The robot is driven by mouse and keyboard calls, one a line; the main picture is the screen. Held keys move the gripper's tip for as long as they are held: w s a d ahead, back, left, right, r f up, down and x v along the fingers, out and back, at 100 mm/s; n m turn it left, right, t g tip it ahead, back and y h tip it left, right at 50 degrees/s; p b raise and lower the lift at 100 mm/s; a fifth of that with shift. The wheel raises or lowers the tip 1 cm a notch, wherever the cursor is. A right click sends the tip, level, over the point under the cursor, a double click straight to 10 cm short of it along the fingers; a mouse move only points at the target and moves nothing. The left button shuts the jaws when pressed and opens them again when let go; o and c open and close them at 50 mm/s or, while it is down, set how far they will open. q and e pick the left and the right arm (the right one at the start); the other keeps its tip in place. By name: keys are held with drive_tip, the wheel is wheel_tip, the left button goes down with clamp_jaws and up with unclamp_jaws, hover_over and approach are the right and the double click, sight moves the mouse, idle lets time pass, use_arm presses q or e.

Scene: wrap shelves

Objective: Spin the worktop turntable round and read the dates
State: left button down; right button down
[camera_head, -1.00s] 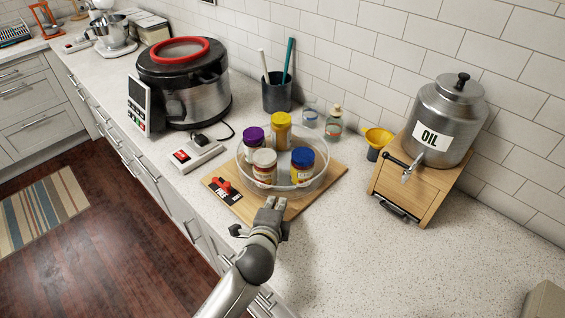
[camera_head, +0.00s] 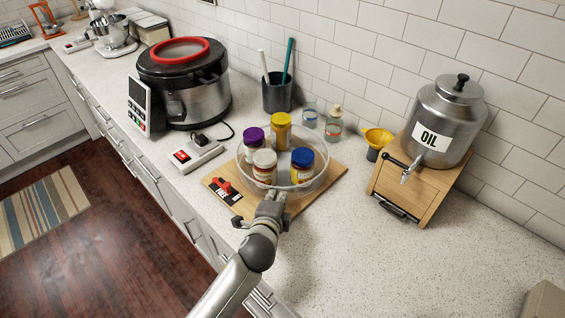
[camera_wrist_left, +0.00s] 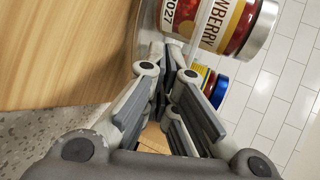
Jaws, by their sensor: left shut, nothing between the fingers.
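The turntable (camera_head: 325,166) is a clear, round, rimmed tray on a wooden board (camera_head: 336,171). It carries several jars: purple-lidded (camera_head: 253,136), yellow-lidded (camera_head: 281,123), blue-lidded (camera_head: 302,158) and pale-lidded (camera_head: 264,160). My left gripper (camera_head: 274,194) is shut and empty at the tray's near side, over the board. I cannot tell whether it touches the rim. In the left wrist view the fingers (camera_wrist_left: 170,56) are together, close below a red-labelled jar (camera_wrist_left: 212,18) with a silver lid. Its label shows part of "...NBERR..." and "2027". My right gripper is not in view.
A black plate with a red lever (camera_head: 226,187) sits on the board's left corner. A switch box (camera_head: 190,155) and a large cooker (camera_head: 185,85) stand to the left. An oil dispenser (camera_head: 445,115) and a yellow funnel (camera_head: 378,137) stand right.

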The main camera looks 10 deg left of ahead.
use_arm(q)
drive_tip(key=shift+a+r, duration=0.1)
drive_tip(key=shift+a, duration=0.05)
drive_tip(key=shift+a+p, duration=0.45)
drive_tip(key=shift+a, duration=0.3)
drive_tip(key=shift+s, duration=0.15)
drive_tip(key=shift+s+a+p, duration=0.1)
drive_tip(key=shift+s+p, duration=0.55)
drive_tip(key=shift+s, duration=1)
